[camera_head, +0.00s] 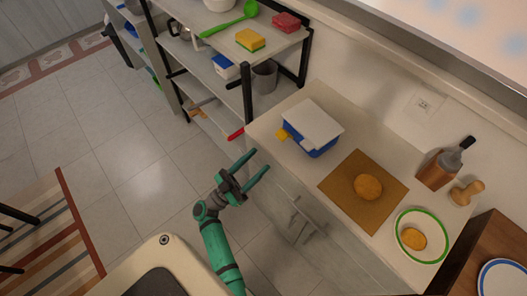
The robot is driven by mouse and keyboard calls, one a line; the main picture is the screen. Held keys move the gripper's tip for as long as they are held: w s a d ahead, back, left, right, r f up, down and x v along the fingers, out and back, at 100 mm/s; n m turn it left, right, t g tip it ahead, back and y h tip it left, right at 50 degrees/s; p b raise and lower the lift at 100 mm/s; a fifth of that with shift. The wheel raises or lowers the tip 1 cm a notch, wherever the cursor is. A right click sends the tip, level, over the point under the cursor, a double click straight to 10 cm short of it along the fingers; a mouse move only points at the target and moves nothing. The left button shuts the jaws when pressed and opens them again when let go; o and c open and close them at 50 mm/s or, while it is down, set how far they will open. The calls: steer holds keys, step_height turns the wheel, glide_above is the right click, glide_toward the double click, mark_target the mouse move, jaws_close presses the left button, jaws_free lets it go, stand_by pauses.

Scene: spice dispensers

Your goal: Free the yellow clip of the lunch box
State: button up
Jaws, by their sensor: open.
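The lunch box (310,132) stands at the back left of the white counter. It has a blue body and a white lid that looks closed on top. The yellow clip (282,135) sticks out from the left side of the box, towards my gripper. My gripper (260,163) is green, open and empty. It is in front of the counter's left edge, below and left of the box in the picture, apart from the clip. How firmly the clip sits on the box is too small to tell.
A brown board (338,187) with a round bread-like item (368,187) lies right of the box. Further right are a green-rimmed plate (421,259) and a utensil holder (436,172). A shelf rack (247,95) stands left of the counter. The tiled floor (140,190) is open on the left.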

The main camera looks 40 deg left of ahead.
mark_target(279, 137)
step_height(279, 137, up, 7)
steer(key=s+n+g+y, duration=0.1)
steer(key=s+g+y, duration=0.1)
steer(key=g, duration=0.4)
steer(key=w, duration=0.6)
steer(key=w+d, duration=0.1)
steer(key=w, duration=0.3)
steer(key=shift+w+f, duration=0.1)
steer(key=shift+f, duration=0.1)
steer(key=shift+c, duration=0.3)
steer(key=c, duration=1)
